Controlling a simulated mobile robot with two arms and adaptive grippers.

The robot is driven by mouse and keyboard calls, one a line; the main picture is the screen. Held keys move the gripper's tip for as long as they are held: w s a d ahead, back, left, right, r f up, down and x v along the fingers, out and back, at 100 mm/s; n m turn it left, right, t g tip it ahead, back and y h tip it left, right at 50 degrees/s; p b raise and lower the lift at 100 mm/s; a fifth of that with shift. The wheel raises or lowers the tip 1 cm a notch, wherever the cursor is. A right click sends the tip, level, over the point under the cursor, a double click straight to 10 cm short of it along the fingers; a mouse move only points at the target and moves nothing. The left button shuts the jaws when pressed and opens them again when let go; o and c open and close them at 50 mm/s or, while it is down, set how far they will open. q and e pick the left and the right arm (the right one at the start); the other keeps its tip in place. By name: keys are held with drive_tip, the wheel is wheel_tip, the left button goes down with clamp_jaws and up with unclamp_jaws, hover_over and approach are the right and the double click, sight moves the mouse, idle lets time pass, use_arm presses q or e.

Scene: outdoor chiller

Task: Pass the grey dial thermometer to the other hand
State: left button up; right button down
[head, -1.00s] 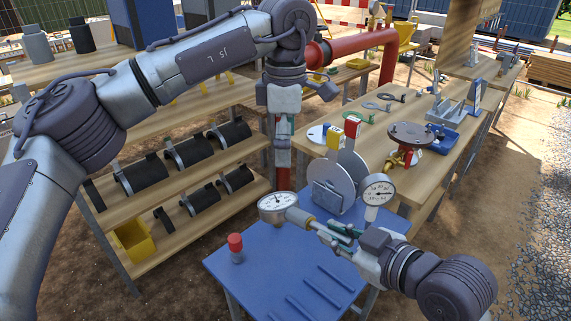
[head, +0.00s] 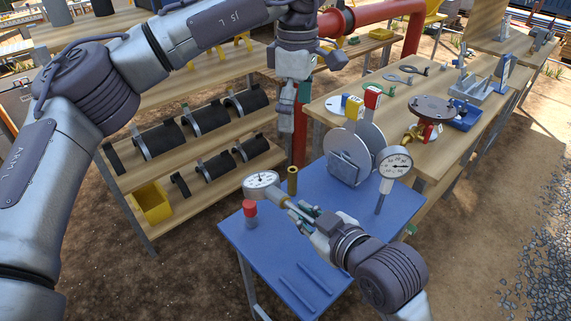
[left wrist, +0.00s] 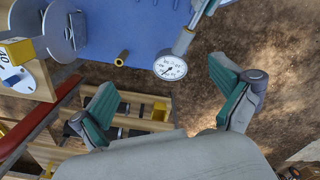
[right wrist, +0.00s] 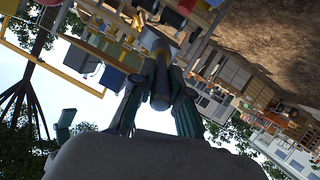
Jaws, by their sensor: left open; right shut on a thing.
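The grey dial thermometer has a round white face (head: 262,180) and a thin stem. My right gripper (head: 306,212) is shut on its stem and holds it above the blue table, dial end pointing left. In the left wrist view the dial (left wrist: 170,67) lies beyond the gap between my left fingers, apart from them. In the right wrist view the dark stem (right wrist: 160,88) sits between the right fingers. My left gripper (head: 287,122) is open and empty, pointing down, above and right of the dial in the head view.
The blue table (head: 265,250) bears a red-capped piece (head: 250,211), a brass tube (head: 292,181), a rack of round plates (head: 345,170) and a second dial gauge (head: 396,163). A wooden bench (head: 430,150) stands right, shelves with black rollers (head: 205,127) left.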

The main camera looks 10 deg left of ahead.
sight(265, 182)
drive_tip(key=shift+a+r, duration=0.1)
drive_tip(key=shift+a, duration=0.05)
use_arm(q)
drive_tip(key=a+f+m, duration=0.2)
drive_tip(key=f+m, duration=0.1)
drive_tip(key=f, duration=0.4)
drive_tip(key=a+f+m, duration=0.2)
drive_tip(key=f+m, duration=0.1)
drive_tip(key=f, duration=0.3)
drive_tip(key=a+f+m, duration=0.2)
drive_tip(key=f+m, duration=0.1)
drive_tip(key=f, duration=0.4)
drive_tip(key=shift+a+f, duration=0.3)
drive_tip(key=shift+a, duration=0.1)
drive_tip(key=shift+c, duration=0.2)
drive_tip(key=c, duration=0.8)
drive_tip(key=shift+c, duration=0.6)
use_arm(e)
drive_tip(key=c, duration=1.1)
unclamp_jaws()
use_arm(q)
drive_tip(key=shift+w, duration=0.1)
use_arm(e)
drive_tip(key=shift+o, duration=0.2)
